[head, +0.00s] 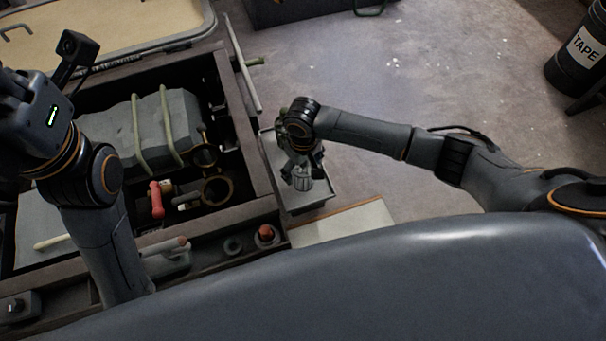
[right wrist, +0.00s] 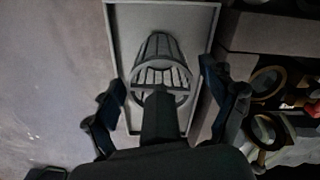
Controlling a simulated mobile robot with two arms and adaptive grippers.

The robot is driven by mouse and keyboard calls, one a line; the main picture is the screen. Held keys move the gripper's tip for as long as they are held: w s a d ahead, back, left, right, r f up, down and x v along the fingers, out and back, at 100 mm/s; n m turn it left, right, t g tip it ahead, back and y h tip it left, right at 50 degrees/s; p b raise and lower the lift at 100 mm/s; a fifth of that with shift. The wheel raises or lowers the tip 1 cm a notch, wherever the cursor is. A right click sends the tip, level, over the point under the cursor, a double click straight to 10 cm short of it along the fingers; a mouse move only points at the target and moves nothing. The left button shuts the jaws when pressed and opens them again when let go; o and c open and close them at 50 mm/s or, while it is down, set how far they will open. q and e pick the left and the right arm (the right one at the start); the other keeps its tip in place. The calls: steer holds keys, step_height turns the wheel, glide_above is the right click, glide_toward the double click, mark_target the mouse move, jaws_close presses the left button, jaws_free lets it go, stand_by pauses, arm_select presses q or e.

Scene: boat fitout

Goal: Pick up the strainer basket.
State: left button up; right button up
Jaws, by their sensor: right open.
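The strainer basket (head: 302,181) is a small grey slatted cup in a shallow grey tray (head: 318,194) beside the dark wooden frame. In the right wrist view the basket (right wrist: 158,48) shows its round rim and slats, inside the tray's raised edge (right wrist: 112,30). My right gripper (head: 300,166) is over the tray, close to the basket. In the right wrist view its fingers (right wrist: 166,100) are spread wide on either side of the basket, with nothing held. My left gripper (head: 18,92) is at the far left edge, its fingers not clearly seen.
The open dark frame (head: 262,178) left of the tray holds a grey block (head: 120,130), brass rings (head: 216,190) and a red-handled valve (head: 156,198). A pale board (head: 345,222) lies in front of the tray.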

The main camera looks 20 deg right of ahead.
steer(key=shift+c, duration=0.2)
steer(key=c, duration=1.2)
steer(key=shift+r, duration=0.15)
